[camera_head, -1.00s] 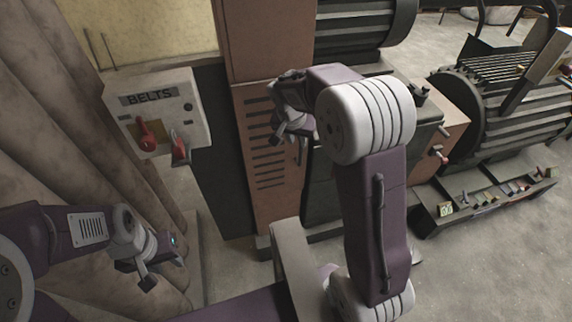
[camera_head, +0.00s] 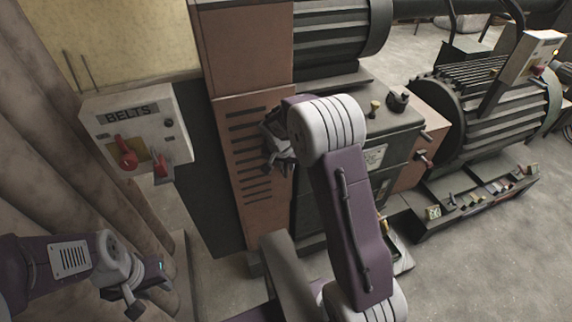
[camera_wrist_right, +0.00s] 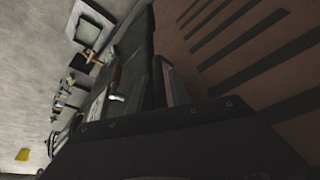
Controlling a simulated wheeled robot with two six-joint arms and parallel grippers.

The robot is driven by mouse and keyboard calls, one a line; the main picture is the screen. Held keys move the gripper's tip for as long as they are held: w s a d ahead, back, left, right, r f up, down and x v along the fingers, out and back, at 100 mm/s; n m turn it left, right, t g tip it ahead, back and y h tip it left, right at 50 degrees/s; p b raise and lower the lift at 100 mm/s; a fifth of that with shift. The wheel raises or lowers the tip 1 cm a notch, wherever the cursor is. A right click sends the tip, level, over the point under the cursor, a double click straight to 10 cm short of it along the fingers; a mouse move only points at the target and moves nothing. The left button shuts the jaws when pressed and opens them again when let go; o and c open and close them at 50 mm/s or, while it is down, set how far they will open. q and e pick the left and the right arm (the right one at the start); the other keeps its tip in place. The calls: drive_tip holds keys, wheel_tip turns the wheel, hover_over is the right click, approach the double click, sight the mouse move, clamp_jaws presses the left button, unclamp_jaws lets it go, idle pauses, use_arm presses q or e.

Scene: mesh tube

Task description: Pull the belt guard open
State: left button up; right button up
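The belt guard (camera_head: 252,165) appears to be the reddish-brown slotted panel on the front of the machine, left of centre in the head view. Its slotted face (camera_wrist_right: 240,45) fills the right of the right wrist view. My right gripper (camera_head: 277,168) is at the panel's right edge, partly hidden by its own wrist. A narrow pale bar (camera_wrist_right: 174,84) stands beside the panel, just ahead of this gripper; I cannot tell whether the fingers are around it. My left gripper (camera_head: 148,297) hangs low at the left, fingers apart and empty, away from the panel.
A pale BELTS control box (camera_head: 140,135) with red levers stands left of the panel. A brown curtain-like surface (camera_head: 60,150) is at the far left. A ribbed drum machine (camera_head: 490,115) and a low pedal-like rack (camera_head: 475,205) are at the right. Floor is clear at the lower right.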

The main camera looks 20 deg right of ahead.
clamp_jaws()
idle(1.3)
